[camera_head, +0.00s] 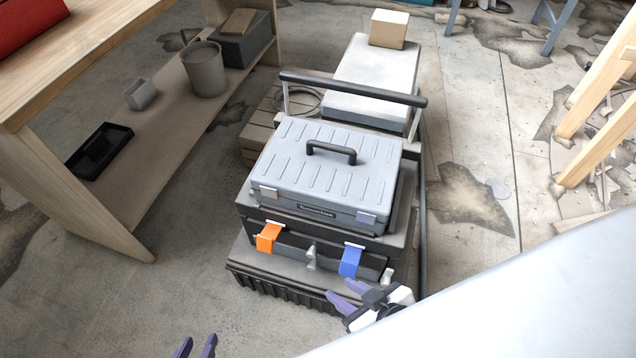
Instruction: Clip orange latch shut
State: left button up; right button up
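The orange latch (268,237) is on the left front of a black case (300,229), at its upper edge. Its lower end appears to stand out from the case front, but I cannot tell whether it is engaged. A blue latch (350,261) is on the right front of the same case. My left gripper (196,346) is at the bottom edge, below and left of the orange latch; its two purple fingers are apart and empty. My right gripper (345,294) is just below the blue latch, apart from the orange one; its purple fingers are spread with nothing visible between them.
A grey toolbox (325,180) with a black handle sits on the case. The stack stands on a cart with a black push bar (352,88). A wooden shelf bench (70,200) stands left. A large pale surface covers the lower right. The floor left of the stack is clear.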

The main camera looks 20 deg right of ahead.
aim_at(265, 241)
jog(key=u, duration=0.55)
jog(key=k, duration=1.3)
jog(key=z, duration=0.85)
jog(key=i, duration=1.05)
jog(key=u, duration=0.25)
